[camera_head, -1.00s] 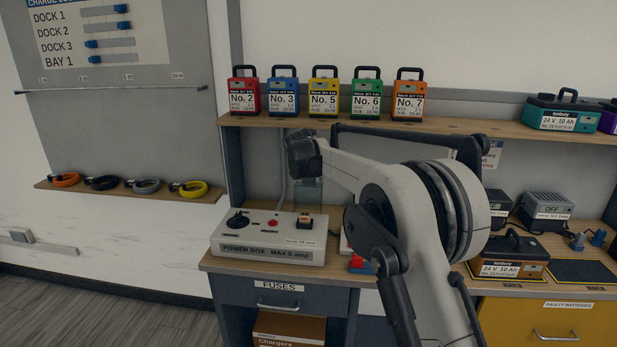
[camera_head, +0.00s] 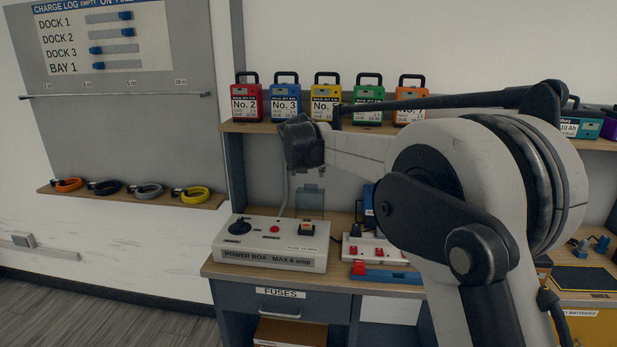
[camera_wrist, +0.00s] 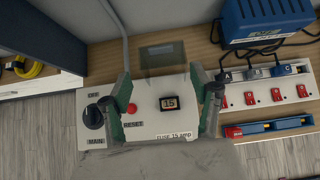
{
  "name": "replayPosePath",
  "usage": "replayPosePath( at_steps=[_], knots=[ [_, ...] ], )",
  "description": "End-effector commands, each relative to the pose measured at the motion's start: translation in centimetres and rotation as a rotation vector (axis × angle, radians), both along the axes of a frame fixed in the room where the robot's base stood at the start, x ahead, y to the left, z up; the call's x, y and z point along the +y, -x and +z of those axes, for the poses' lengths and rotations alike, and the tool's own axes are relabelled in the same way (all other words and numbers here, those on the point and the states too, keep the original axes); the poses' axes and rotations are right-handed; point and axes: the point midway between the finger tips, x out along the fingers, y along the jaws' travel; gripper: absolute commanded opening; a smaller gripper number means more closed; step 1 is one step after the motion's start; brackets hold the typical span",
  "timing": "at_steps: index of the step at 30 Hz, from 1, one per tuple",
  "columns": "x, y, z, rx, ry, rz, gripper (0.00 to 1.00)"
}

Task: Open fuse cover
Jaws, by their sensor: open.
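The power box (camera_head: 270,256) stands on the wooden bench, with a fuse (camera_head: 307,226) on its top right. The wrist view shows the fuse, marked 15, as a small dark block (camera_wrist: 172,102). A clear, greyish fuse cover (camera_head: 310,198) stands up behind the fuse; it also shows in the wrist view (camera_wrist: 163,54). My gripper (camera_wrist: 162,74) is open above the box, its green-and-dark fingers on either side of the fuse and cover in the picture. Nothing is between the fingers that I can see held. Contact with the cover cannot be told.
A black knob (camera_wrist: 94,117) and red reset button (camera_wrist: 132,108) sit left of the fuse. A power strip (camera_wrist: 265,94) with red switches and a blue charger (camera_wrist: 262,22) lie right. A shelf (camera_head: 262,127) with several battery packs runs above the box.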

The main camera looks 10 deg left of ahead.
Motion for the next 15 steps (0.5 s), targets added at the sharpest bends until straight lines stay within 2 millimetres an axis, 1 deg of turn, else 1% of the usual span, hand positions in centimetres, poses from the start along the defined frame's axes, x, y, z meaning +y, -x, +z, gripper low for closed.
replayPosePath(
  at_steps=[1, 6, 15],
  knots=[
    [-0.01, 0.43, 0.42, 0.000, 0.001, 0.001, 0.59],
    [-0.10, 1.17, 1.14, 0.000, 0.000, 0.000, 0.59],
    [-0.13, 1.29, 1.27, 0.000, 0.000, 0.000, 0.59]
  ],
)
